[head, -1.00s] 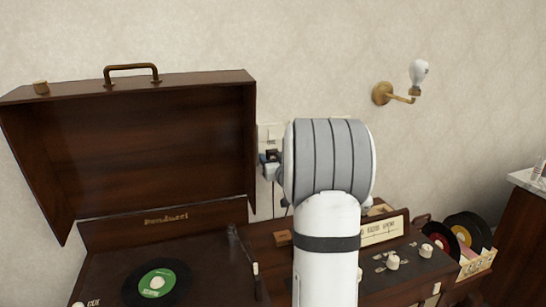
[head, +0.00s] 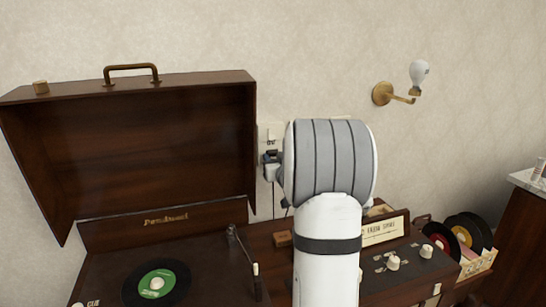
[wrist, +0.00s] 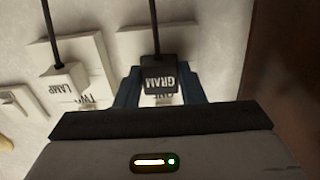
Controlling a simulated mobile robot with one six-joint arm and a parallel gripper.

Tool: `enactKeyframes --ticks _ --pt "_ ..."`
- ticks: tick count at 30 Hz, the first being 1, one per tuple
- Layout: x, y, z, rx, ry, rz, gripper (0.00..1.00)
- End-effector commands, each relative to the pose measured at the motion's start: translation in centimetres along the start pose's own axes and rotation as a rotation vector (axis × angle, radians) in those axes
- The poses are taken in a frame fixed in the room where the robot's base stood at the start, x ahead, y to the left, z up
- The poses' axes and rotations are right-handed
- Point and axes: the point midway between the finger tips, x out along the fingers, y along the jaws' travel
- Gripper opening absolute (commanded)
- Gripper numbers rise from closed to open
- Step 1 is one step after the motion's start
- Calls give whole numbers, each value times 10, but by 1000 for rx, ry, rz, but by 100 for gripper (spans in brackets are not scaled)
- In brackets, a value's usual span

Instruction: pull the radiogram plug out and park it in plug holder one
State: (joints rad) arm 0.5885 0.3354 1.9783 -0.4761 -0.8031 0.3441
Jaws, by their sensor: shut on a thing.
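The radiogram plug (wrist: 160,76) is a dark block marked GRAM, upside down in the wrist view, with a dark cord rising from it. My gripper (wrist: 160,88) has its blue fingers shut on both sides of it. A white wall plate (wrist: 178,44) lies behind the plug; I cannot tell whether the pins are in it or clear of it. In the head view my gripper (head: 271,160) is at the wall, right of the open lid, partly hidden by my arm.
A white plug marked LAMP (wrist: 65,83) sits beside the gripper, by a plate marked TWO (wrist: 95,88). The record player's raised lid (head: 140,150) stands close left of my gripper. A radio unit (head: 385,230) and a record crate (head: 478,264) are at right.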

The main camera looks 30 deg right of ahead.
Motion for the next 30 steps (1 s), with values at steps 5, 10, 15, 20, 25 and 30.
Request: enactKeyframes --ticks 5,10,15,20,25,30 --pt "-8 1 1 1 -1 1 0" --pt "-15 1 1 0 0 2 0" --pt "-22 1 1 0 -1 1 0" --pt "-28 0 0 -1 0 1 0" --pt "-35 0 1 0 0 1 0" --pt "-42 1 0 0 1 1 0"
